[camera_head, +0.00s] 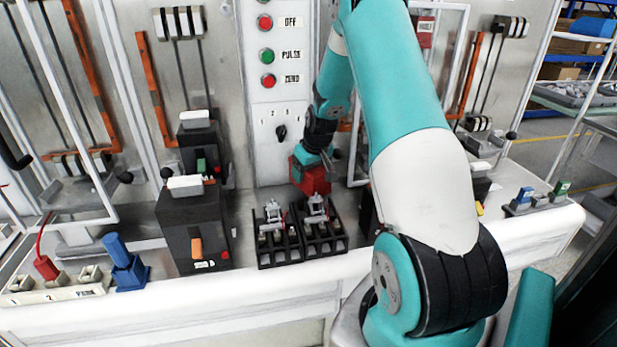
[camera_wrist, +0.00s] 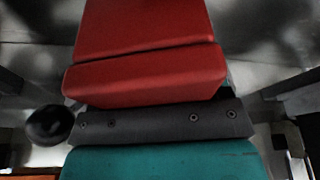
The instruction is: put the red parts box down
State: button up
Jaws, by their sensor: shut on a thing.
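The red parts box (camera_head: 313,178) is at the end of my arm, near the back panel and behind the black clamp fixtures on the bench. In the wrist view the red box (camera_wrist: 145,60) fills the upper middle, right against the dark and teal end of my gripper (camera_wrist: 155,122). My gripper (camera_head: 312,160) is shut on the box. Its fingertips are hidden by the box. I cannot tell whether the box's underside touches the bench.
Two black clamp fixtures (camera_head: 302,237) stand just in front of the box. A black breaker unit (camera_head: 193,227) with an orange lever stands to the left. The panel (camera_head: 273,95) with buttons and a knob rises behind. Blue and green blocks lie at the far right.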

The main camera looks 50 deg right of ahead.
jog(key=x, duration=0.1)
jog(key=p+x, duration=0.1)
jog(key=shift+s+f, duration=0.2)
jog(key=shift+f, duration=0.3)
jog(key=shift+w+d+f+p, duration=0.2)
jog(key=shift+f+p, duration=0.1)
jog(key=shift+f, duration=0.1)
jog(key=o, duration=1.1)
jog(key=shift+f, duration=0.15)
